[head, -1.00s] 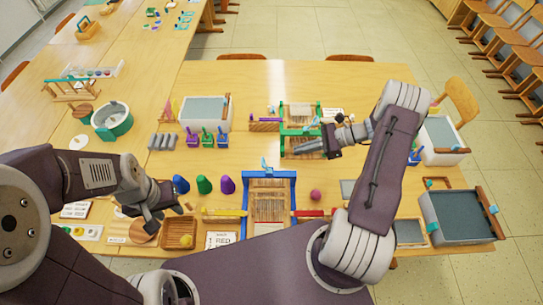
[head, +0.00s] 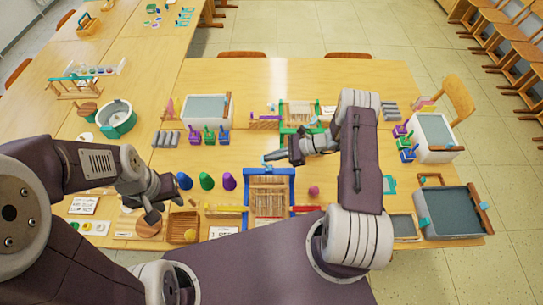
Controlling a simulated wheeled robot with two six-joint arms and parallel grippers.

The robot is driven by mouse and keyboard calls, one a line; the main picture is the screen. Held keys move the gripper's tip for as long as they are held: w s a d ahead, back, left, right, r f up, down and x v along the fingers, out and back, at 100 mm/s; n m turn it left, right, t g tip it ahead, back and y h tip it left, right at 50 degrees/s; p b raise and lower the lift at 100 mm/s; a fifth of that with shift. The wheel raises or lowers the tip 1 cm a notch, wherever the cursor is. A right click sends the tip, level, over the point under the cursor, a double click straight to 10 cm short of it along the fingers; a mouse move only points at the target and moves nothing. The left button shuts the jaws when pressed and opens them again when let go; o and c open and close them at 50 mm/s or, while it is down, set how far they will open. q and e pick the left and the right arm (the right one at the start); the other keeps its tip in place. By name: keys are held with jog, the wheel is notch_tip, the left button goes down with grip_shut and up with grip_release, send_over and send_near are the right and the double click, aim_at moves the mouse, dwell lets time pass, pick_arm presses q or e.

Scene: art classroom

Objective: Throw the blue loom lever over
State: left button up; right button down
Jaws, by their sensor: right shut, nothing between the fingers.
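The blue loom (head: 291,196) stands at the near middle of the table, with pale warp threads in its frame. Its small light-blue lever (head: 266,167) shows at the middle of the loom's far bar. My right gripper (head: 269,157) is shut and empty, its tips just beyond and very close to the lever; I cannot tell whether they touch. My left gripper (head: 154,211) appears open and empty over the table at left, beside the round wooden board (head: 149,226), well away from the loom.
A green loom (head: 285,131) stands farther back, partly behind my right arm. Purple, green and blue cones (head: 206,181) stand left of the blue loom. A yellow bar (head: 226,209) and a red bar (head: 307,209) flank it. A pink ball (head: 313,191) lies to the right.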

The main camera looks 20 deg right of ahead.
jog(key=shift+w+a+r+h+p, duration=0.1)
jog(key=shift+a+r+h+p, duration=0.1)
jog(key=shift+h+p, duration=0.15)
jog(key=shift+a+h, duration=0.25)
jog(key=shift+a, duration=0.1)
jog(key=shift+w+a+f+b, duration=0.2)
jog(key=shift+a+f+b, duration=0.25)
jog(key=shift+b, duration=0.05)
jog(key=shift+a+r, duration=0.15)
jog(key=shift+a, duration=0.05)
jog(key=shift+r, duration=0.1)
jog(key=shift+d, duration=0.1)
jog(key=shift+d, duration=0.1)
